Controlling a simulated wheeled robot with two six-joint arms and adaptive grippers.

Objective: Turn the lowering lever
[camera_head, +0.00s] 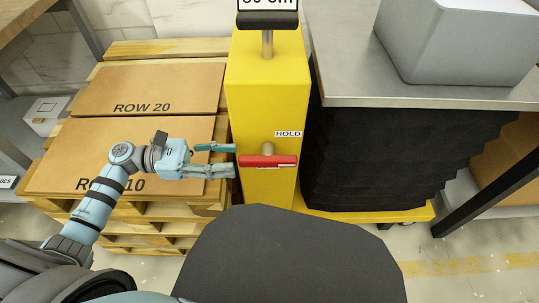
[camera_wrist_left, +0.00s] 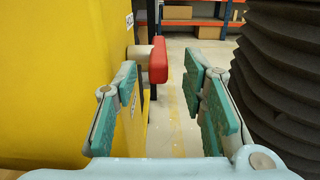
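The lowering lever (camera_head: 267,162) is a red bar on a tan round stub on the front of a yellow column (camera_head: 262,85), below a HOLD label (camera_head: 288,134). In the head view it lies about level. In the left wrist view the red lever (camera_wrist_left: 158,60) stands ahead, between the lines of the two fingers. My left gripper (camera_head: 236,159) is open and empty, its fingertips just left of the lever's left end. A small gap seems to remain between them; contact cannot be told for sure. My right gripper is not in view.
A pallet with cardboard boxes (camera_head: 150,88) marked ROW 20 and ROW 10 stands left of the column. Right of it, a metal tabletop (camera_head: 345,75) sits over black bellows (camera_head: 370,150), with a grey bin (camera_head: 455,40) on top. A black handle (camera_head: 267,20) tops the column.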

